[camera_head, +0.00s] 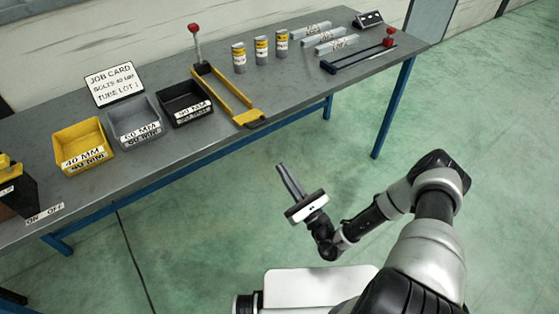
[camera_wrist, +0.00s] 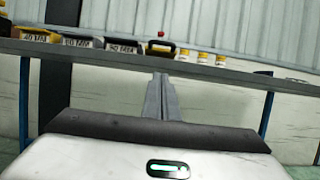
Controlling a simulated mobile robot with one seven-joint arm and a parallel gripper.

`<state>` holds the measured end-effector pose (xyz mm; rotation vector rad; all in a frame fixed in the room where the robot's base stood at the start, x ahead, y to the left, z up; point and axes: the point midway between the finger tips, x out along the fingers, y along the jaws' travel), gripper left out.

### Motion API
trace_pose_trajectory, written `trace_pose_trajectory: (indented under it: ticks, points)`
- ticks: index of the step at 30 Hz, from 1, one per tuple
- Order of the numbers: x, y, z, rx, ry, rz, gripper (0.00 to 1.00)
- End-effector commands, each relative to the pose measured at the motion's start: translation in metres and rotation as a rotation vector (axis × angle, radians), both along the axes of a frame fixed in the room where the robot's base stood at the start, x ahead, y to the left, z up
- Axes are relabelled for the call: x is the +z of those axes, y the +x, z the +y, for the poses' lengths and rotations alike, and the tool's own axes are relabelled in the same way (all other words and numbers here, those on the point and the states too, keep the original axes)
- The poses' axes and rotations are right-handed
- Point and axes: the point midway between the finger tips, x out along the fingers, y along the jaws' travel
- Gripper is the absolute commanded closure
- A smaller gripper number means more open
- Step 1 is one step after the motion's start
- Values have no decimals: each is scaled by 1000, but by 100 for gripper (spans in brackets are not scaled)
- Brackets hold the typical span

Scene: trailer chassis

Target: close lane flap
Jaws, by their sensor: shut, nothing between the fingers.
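A yellow lane (camera_head: 232,96) lies on the grey bench, with two long rails, a red-knobbed lever (camera_head: 195,42) upright at its back end and a yellow-and-black piece (camera_head: 251,119) at its front end by the bench edge. I cannot tell for sure which part is the flap. A dark lane (camera_head: 350,62) with a red knob (camera_head: 389,42) lies farther right. My gripper (camera_head: 282,170) is shut and empty, off the bench's front edge and apart from both lanes. In the wrist view its fingers (camera_wrist: 160,82) are together, pointing at the bench edge.
The bench (camera_head: 150,150) also carries a yellow bin (camera_head: 72,135), a grey bin (camera_head: 125,112), a black bin (camera_head: 176,92), a job card (camera_head: 113,81), three yellow-banded cans (camera_head: 261,46) and grey bars (camera_head: 325,39). The green floor (camera_head: 200,230) before the bench is clear.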

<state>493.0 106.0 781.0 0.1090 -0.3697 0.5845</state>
Motion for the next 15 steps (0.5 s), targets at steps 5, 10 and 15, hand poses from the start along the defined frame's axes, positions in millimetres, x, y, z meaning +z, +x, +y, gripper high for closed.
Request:
trace_pose_trajectory:
  ticks: [5,10,15]
  points:
    - [14,26,19,6,-1,-4,100]
    - [28,55,39,7,-2,-5,100]
    - [49,72,50,6,-1,-4,100]
